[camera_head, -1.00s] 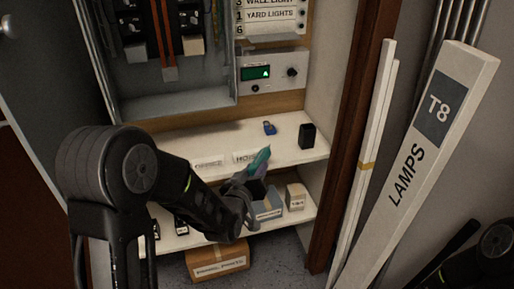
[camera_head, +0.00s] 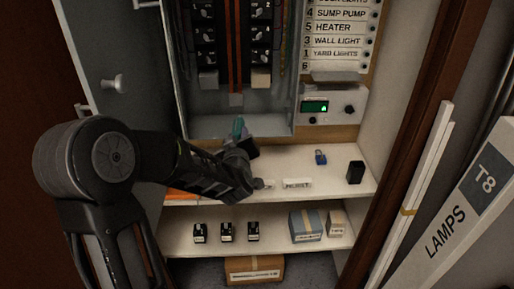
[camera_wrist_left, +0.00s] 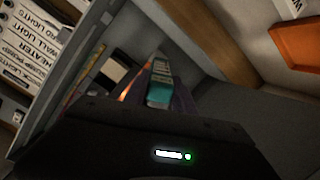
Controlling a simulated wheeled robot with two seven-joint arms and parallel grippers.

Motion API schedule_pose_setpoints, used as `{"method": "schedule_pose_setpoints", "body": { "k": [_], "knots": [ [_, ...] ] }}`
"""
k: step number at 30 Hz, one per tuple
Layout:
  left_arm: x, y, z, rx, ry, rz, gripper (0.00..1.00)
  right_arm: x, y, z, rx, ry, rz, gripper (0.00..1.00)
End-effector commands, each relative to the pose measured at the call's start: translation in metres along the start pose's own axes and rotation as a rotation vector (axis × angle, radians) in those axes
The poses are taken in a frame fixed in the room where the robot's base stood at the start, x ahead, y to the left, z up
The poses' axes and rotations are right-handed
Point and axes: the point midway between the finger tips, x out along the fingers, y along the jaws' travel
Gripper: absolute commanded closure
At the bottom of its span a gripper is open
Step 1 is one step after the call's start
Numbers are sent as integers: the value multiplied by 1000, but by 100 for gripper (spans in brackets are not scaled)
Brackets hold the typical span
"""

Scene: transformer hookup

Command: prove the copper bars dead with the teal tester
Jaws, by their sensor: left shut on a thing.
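My left gripper (camera_head: 240,146) is shut on the teal tester (camera_head: 238,127), which points up in front of the lower edge of the open grey panel box. In the left wrist view the tester (camera_wrist_left: 159,84) sits between the two fingers and points toward the box interior. The copper bars (camera_head: 233,50) run vertically down the middle of the box, above the tester and apart from it in the head view. An orange strip in the wrist view may be one of them. My right gripper is not in view.
Black breakers (camera_head: 204,35) flank the bars. A meter with a green screen (camera_head: 315,107) is right of the box. The shelf (camera_head: 325,180) holds a blue padlock (camera_head: 320,157) and a black block (camera_head: 355,172). The open grey door (camera_head: 110,60) stands left.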

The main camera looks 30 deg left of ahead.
Motion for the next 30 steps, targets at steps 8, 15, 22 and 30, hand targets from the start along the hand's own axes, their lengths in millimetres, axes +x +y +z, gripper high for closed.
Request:
{"method": "schedule_pose_setpoints", "body": {
  "k": [8,15,22,30],
  "knots": [
    [0,-3,-9,-34,16,-26,100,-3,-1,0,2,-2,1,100],
    [0,-3,-9,-34,15,-25,100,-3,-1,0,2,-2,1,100],
    [8,-2,-11,-34,16,-25,100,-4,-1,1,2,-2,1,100],
    [32,0,-15,-34,15,-26,100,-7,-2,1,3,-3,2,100]
  ]
}}
